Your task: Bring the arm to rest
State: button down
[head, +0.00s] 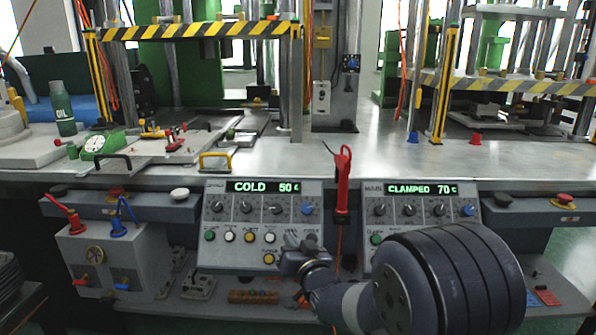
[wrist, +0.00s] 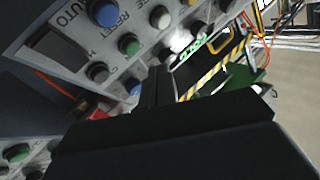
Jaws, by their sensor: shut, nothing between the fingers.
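My gripper (head: 300,241) is in front of the lower right of the left control panel (head: 213,262), whose display reads COLD 50. My wrist and a large dark arm joint (head: 445,280) stretch to the lower right and cover part of the right panel (head: 470,190), which reads CLAMPED 70. In the wrist view my dark fingers (wrist: 159,88) are together and empty, close to a panel with several coloured buttons (wrist: 129,44). I cannot tell whether they touch it.
A red-handled tool (head: 342,182) hangs between the panels. The metal bench (head: 370,150) carries striped press frames. A green oil bottle (head: 63,110) and a dial gauge (head: 97,146) stand at left. A grey box (head: 140,260) with red and blue levers sits below.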

jog(key=s+r+p, duration=0.2)
jog(key=s+r, duration=0.2)
jog(key=shift+s+r+p, duration=0.2)
jog(key=shift+s+p, duration=0.15)
jog(key=shift+s, duration=0.05)
jog(key=shift+a, duration=0.1)
jog(key=w+f+b, duration=0.4)
jog(key=shift+w+f, duration=0.2)
jog(key=shift+w, duration=0.15)
